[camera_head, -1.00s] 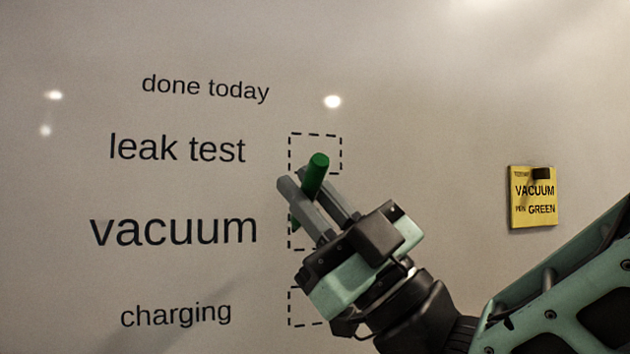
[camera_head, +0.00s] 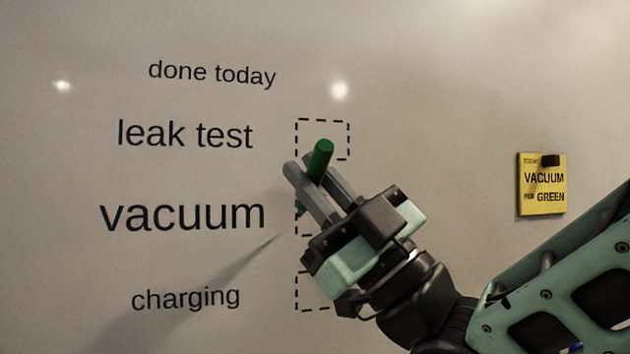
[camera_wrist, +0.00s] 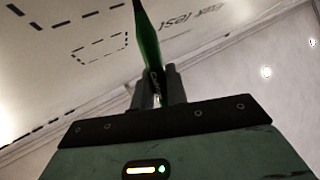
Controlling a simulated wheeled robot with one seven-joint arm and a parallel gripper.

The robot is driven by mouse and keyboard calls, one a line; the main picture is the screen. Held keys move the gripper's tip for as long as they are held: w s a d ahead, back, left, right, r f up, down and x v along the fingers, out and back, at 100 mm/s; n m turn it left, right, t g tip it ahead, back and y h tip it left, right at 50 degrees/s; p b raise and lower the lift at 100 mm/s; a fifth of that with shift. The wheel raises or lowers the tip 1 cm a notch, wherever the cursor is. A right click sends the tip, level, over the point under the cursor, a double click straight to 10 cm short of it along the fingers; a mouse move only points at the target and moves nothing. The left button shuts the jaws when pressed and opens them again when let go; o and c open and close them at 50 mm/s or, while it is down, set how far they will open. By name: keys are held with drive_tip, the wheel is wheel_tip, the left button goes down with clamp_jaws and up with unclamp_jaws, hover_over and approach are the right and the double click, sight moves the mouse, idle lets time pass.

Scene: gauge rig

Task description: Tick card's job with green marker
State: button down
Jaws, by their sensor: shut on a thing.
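My gripper (camera_head: 322,184) is shut on the green marker (camera_head: 321,152), whose upper end sticks out above the fingers. It is in front of the whiteboard (camera_head: 60,180). The marker also shows in the wrist view (camera_wrist: 148,45), its tip pointing away from the fingers. In the head view, the fingers and marker cover most of the dashed box beside "vacuum" (camera_head: 183,215). I cannot tell whether the tip touches the board. The yellow card (camera_head: 535,200) at the right reads "VACUUM" and "GREEN".
The board also carries "leak test" (camera_head: 186,134) with a dashed box (camera_head: 297,140) and "charging" (camera_head: 186,299) with a partly hidden dashed box (camera_head: 297,290). "done today" (camera_head: 212,73) heads the list. I see no mark in the visible parts of the boxes.

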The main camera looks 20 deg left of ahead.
drive_tip(key=shift+w+a, duration=0.3)
drive_tip(key=shift+w, duration=0.2)
drive_tip(key=shift+d+b, duration=0.15)
drive_tip(key=shift+b, duration=0.25)
drive_tip(key=w+d+b, duration=0.1)
drive_tip(key=d, duration=0.1)
drive_tip(key=w+d+b, duration=0.1)
drive_tip(key=b, duration=0.1)
drive_tip(key=w+d+b, duration=0.1)
drive_tip(key=d+b, duration=0.1)
drive_tip(key=shift+w+d+f, duration=0.1)
drive_tip(key=shift+w+d, duration=0.15)
drive_tip(key=shift+d, duration=0.05)
drive_tip(key=shift+b, duration=0.5)
drive_tip(key=shift+a, duration=0.1)
